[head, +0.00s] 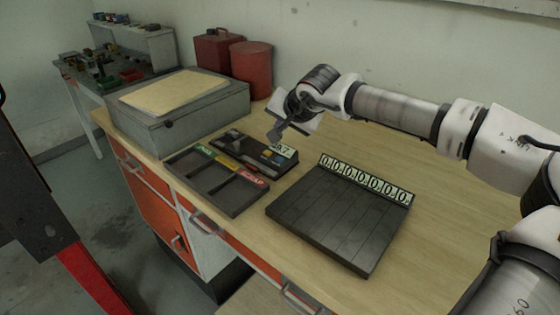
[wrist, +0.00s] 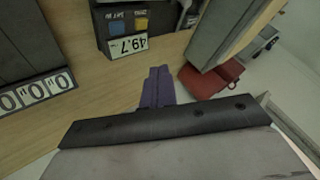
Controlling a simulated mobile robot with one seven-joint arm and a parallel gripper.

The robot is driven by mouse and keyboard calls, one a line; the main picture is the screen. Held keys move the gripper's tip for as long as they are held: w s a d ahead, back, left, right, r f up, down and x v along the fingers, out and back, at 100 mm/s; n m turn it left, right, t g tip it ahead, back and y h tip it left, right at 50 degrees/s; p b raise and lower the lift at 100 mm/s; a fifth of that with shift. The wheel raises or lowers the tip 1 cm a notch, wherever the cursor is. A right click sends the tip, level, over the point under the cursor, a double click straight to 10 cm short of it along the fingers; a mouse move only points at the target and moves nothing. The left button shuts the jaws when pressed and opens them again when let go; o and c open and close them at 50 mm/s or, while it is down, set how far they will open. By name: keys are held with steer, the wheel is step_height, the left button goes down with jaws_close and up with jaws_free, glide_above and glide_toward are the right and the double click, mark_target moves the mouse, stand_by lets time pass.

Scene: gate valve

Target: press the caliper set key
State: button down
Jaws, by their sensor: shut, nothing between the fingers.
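The caliper unit (head: 240,152) is a dark block on the wooden bench, with a pale number display (head: 283,150) at its right end. In the wrist view the display (wrist: 127,44) reads 49.7, upside down. Beside it are a blue key (wrist: 117,24) and a yellow key (wrist: 141,23); their lettering is too small to tell which is the set key. My gripper (head: 273,139) is shut and empty, just above and behind the display end in the head view. In the wrist view its closed fingers (wrist: 158,85) point toward the unit and stand apart from the keys.
A dark tray (head: 222,193) with green, yellow and red labels lies in front of the unit. A slatted black board (head: 325,222) with a row of zeros lies to the right. A grey box (head: 180,118) and red containers (head: 251,70) stand behind left.

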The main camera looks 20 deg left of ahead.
mark_target(282, 161)
step_height(282, 161, down, 7)
steer(key=b, duration=0.5)
steer(key=shift+f, duration=0.1)
steer(key=shift+f, duration=0.1)
stand_by(1.6)
steer(key=shift+f+b, duration=0.3)
steer(key=shift+b, duration=0.25)
steer(key=shift+f+b, duration=0.45)
stand_by(0.5)
steer(key=shift+r, duration=0.15)
steer(key=shift+r+p, duration=0.5)
steer(key=shift+r, duration=0.25)
steer(key=shift+r+p, duration=1.6)
steer(key=shift+r, duration=0.9)
